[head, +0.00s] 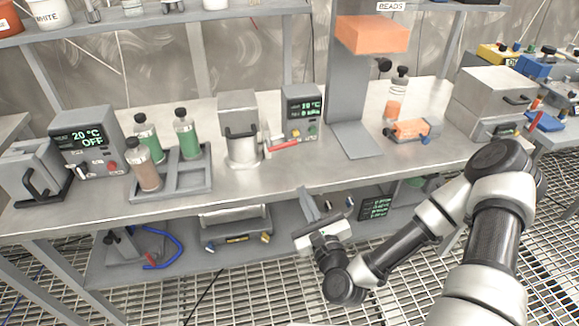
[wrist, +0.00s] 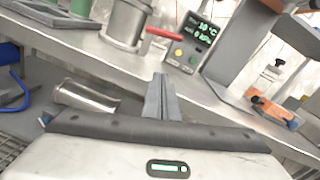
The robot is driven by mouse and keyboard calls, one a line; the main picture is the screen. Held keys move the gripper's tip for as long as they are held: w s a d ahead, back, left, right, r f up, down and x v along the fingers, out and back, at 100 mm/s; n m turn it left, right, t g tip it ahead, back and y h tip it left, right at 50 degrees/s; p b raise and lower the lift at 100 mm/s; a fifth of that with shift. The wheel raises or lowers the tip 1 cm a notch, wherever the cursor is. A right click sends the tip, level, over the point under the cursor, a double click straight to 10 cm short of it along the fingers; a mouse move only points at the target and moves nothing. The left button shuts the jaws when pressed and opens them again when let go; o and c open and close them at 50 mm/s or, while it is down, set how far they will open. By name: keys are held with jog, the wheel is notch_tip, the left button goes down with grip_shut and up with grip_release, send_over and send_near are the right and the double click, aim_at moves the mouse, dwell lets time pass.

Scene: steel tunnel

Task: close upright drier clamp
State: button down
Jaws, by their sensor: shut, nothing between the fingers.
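The upright drier looks to be the steel pot (head: 243,148) with a grey box-like lid (head: 238,105) and black handle, at the middle of the bench. A red-handled lever (head: 285,146), likely its clamp, sticks out to the right from the pot's side. In the wrist view the pot (wrist: 128,22) is at upper left, with the red lever (wrist: 164,33) beside it. My gripper (head: 307,194) is shut and empty, in front of the bench edge, below and right of the lever. In the wrist view its fingers (wrist: 160,82) point up toward the bench, apart from the lever.
A control box with green display (head: 301,112) stands right of the pot. A grey press column (head: 348,85) with an orange block stands further right. A grey rack with bottles (head: 185,172) is left of the pot. A lower shelf (head: 180,258) holds more equipment.

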aim_at(296, 174)
jog(key=w, duration=0.3)
jog(key=w+a+m, duration=0.1)
jog(key=w, duration=0.2)
jog(key=w+a+m, duration=0.1)
jog(key=w, duration=0.3)
jog(key=shift+a+r+t+h+b, duration=0.25)
jog(key=shift+r+t+h+b, duration=0.1)
jog(key=shift+r+t+h, duration=0.05)
jog(key=shift+a+r, duration=0.25)
jog(key=shift+r, duration=0.95)
jog(key=shift+w+a+r, duration=0.1)
jog(key=shift+a+r, duration=0.05)
jog(key=shift+r, duration=0.35)
